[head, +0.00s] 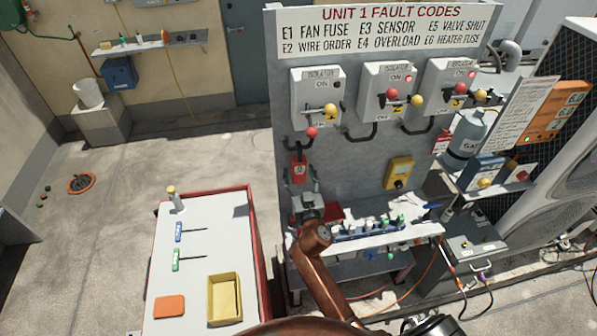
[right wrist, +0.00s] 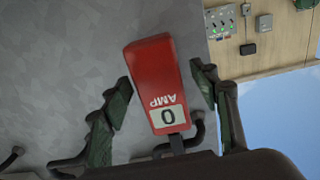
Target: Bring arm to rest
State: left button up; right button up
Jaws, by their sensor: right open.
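My right arm (head: 318,270) reaches up to the front of the grey panel. Its gripper (head: 303,190) is open just below a red meter (head: 298,168) on the panel. In the right wrist view the red meter (right wrist: 152,72), marked AMP with a 0 on its display, shows between the two spread fingers of the gripper (right wrist: 160,82). There are gaps on both sides, and I see no finger closed on it. The lower end of the meter is partly hidden by the gripper. My left gripper is not in view.
The panel (head: 330,85) carries several isolator boxes with coloured knobs. A yellow meter (head: 399,172) hangs to the right. Below is a shelf with several small tools. A red-sided cart (head: 215,240) with a yellow tray (head: 225,312) stands left. Open floor (head: 110,230) lies farther left.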

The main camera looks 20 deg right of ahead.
jog(key=v, duration=0.6)
jog(key=shift+s+a, duration=0.1)
jog(key=shift+s, duration=0.15)
jog(key=s+d+f+g, duration=0.7)
jog(key=s+d+f, duration=0.2)
jog(key=s+f, duration=0.55)
jog(key=s+a+f+n+g+y, duration=0.2)
jog(key=s+f+g, duration=0.15)
jog(key=s, duration=0.65)
jog(key=s+a+f+n+g+y, duration=0.1)
jog(key=s+a+f+g+y, duration=0.3)
jog(key=s, duration=0.6)
notch_tip(320, 180, down, 32)
jog(key=s+h+b, duration=0.1)
jog(key=h+b, duration=0.1)
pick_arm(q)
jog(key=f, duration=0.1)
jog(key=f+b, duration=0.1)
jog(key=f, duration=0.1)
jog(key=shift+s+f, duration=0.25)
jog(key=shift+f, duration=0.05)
pick_arm(e)
jog(key=s+f+n+g, duration=0.1)
jog(key=s+f+g, duration=0.1)
jog(key=s+f, duration=1.8)
jog(key=shift+d, duration=0.35)
